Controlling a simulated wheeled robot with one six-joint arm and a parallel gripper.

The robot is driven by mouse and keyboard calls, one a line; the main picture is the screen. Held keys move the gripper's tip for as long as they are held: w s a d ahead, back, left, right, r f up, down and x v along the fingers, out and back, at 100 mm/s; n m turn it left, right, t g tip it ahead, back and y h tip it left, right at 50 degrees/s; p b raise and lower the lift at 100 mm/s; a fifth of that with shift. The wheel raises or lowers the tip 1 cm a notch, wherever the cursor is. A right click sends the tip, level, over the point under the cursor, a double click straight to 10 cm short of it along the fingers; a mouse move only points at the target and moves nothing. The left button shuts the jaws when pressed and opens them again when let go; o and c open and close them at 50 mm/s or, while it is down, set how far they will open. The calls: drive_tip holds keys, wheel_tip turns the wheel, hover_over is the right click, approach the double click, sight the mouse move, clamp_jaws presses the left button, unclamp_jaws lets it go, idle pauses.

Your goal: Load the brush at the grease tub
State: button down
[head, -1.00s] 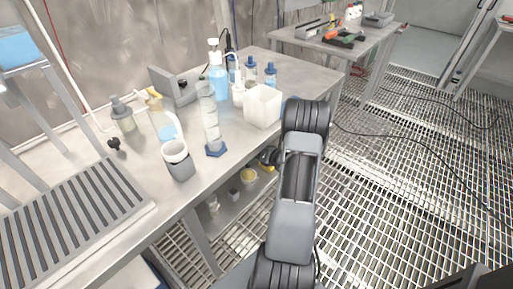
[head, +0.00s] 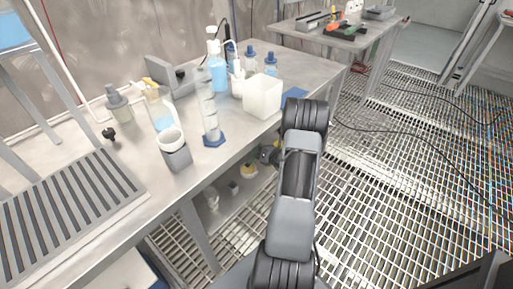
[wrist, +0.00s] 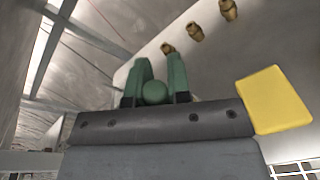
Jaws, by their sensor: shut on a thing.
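My gripper (wrist: 156,88) shows in the wrist view, its two green fingers shut on a rounded green thing, which looks like the end of the brush (wrist: 155,93). The bristles are hidden. In the head view my gripper (head: 267,154) is a small dark and yellow shape left of my arm, below the bench edge. A small pale tub with yellow content (head: 248,172), probably the grease tub, stands on the shelf under the bench, just below and left of my gripper. Whether the brush touches it cannot be told.
The steel bench (head: 140,185) overhangs the shelf and carries a white square container (head: 262,97), a clear cylinder (head: 209,120), a grey cup (head: 174,152) and several bottles. Other small pots (head: 211,197) stand on the shelf. Grating floor (head: 400,190) is open at right.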

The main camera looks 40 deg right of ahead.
drive_tip(key=shift+f+b, duration=0.5)
drive_tip(key=shift+f, duration=0.3)
idle(1.5)
drive_tip(key=shift+r, duration=0.1)
wheel_tip(320, 180, up, 7)
drive_tip(key=p, duration=0.5)
idle(0.4)
idle(0.6)
